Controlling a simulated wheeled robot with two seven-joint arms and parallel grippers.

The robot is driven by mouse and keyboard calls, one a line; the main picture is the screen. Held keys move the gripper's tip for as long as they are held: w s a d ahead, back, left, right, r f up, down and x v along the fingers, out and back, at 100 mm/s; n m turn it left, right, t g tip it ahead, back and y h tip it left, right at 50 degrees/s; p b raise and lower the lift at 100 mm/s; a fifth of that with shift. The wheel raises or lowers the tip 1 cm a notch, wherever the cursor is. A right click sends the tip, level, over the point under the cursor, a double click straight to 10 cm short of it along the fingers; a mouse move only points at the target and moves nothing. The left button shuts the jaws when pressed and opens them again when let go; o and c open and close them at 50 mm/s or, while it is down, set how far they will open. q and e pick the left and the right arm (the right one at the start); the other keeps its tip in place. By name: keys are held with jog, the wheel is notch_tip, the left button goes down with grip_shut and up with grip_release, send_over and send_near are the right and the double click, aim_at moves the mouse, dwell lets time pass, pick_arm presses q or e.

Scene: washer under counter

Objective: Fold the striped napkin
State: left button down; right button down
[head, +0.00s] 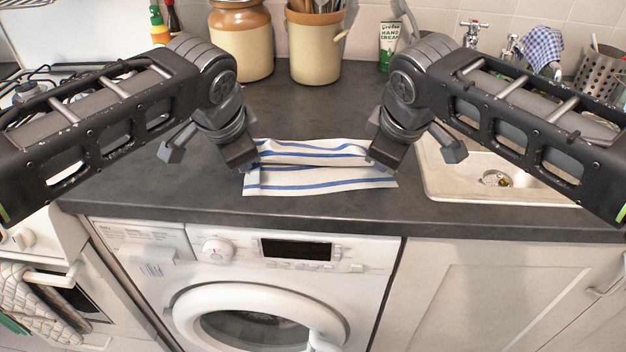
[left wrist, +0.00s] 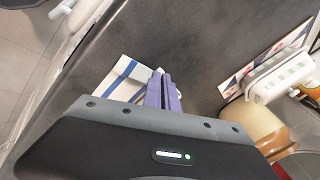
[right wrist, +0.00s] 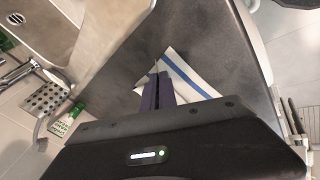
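The striped napkin (head: 318,178), white with blue stripes, lies on the dark counter above the washer. Its back part rises in a ridge between my two grippers. In the left wrist view, the left fingers (left wrist: 164,92) are closed together at the napkin (left wrist: 125,82). In the right wrist view, the right fingers (right wrist: 157,90) are also closed together at the napkin (right wrist: 188,80). The cloth between the fingertips is mostly hidden.
The sink (head: 480,175) is to the right of the napkin. Behind stand a brown and cream jar (head: 240,45), a utensil crock (head: 314,50) and a green and white tin (head: 388,45). The hob (head: 35,90) is at the left. The counter behind the napkin is clear.

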pick_arm(q)
jog(key=shift+w+a+f, duration=0.1)
jog(key=shift+a+f, duration=0.1)
pick_arm(e)
jog(key=shift+d+f, duration=0.2)
pick_arm(q)
jog(key=c, duration=1.3)
grip_release()
jog(key=shift+d, duration=0.15)
pick_arm(e)
jog(key=c, duration=1.3)
grip_release()
jog(key=shift+a, duration=0.15)
pick_arm(q)
jog(key=shift+s+r, duration=0.2)
jog(key=shift+r, duration=0.2)
pick_arm(e)
jog(key=shift+s+r, duration=0.15)
jog(key=shift+r, duration=0.2)
pick_arm(q)
jog(key=v, duration=0.6)
jog(key=s+v, duration=0.1)
jog(key=v, duration=0.3)
jog(key=shift+f, duration=0.2)
pick_arm(e)
jog(key=v, duration=0.5)
jog(key=s+v, duration=0.1)
jog(key=v, duration=0.4)
jog(key=shift+f, duration=0.15)
